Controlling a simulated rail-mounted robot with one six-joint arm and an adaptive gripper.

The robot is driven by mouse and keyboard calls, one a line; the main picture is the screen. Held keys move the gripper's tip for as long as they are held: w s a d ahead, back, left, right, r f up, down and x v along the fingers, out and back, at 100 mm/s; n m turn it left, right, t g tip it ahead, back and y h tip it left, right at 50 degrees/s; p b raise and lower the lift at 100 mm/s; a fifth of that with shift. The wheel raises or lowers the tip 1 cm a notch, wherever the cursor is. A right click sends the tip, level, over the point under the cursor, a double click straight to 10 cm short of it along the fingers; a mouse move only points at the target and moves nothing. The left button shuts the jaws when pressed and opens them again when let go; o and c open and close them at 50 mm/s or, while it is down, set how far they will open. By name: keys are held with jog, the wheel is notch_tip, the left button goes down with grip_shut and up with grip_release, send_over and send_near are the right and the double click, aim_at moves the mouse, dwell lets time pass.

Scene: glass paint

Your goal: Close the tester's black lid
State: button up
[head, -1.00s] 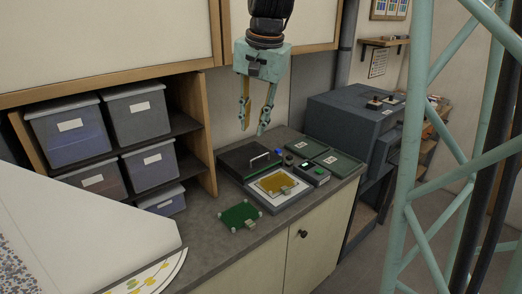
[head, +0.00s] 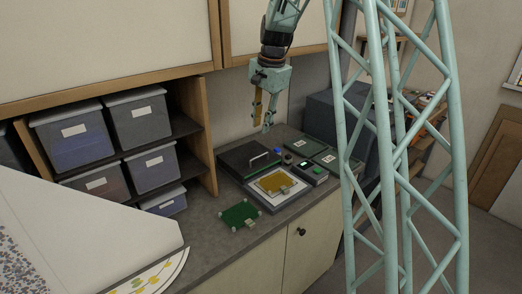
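The tester stands on the grey counter.
A green circuit board (head: 239,214) lies on the counter (head: 215,245) in front of the tester. A small control box (head: 313,174) with a green button sits right of the bed. Shelved bins (head: 148,118) stand left.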

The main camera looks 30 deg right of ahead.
jog(key=shift+m, duration=0.6)
jog(key=w+d+f, duration=0.3)
jog(key=shift+w+d+f+p, duration=0.1)
jog(key=shift+w+d+p, duration=0.1)
jog(key=shift+p, duration=0.2)
jog(key=shift+f, duration=0.15)
send_over(261, 163)
jog(key=shift+s+d+f+p+x, duration=0.15)
jog(key=shift+s+x, duration=0.3)
jog(key=shift+x, duration=1.7)
jog(key=shift+s+f+p+x, duration=0.1)
jog(key=shift+s+x, duration=0.35)
jog(key=shift+x, duration=1.7)
jog(key=shift+s+d+f+p+x, duration=0.15)
jog(key=shift+s+x, duration=0.3)
jog(key=shift+x, duration=1.7)
jog(key=shift+a+r, duration=0.1)
grip_shut()
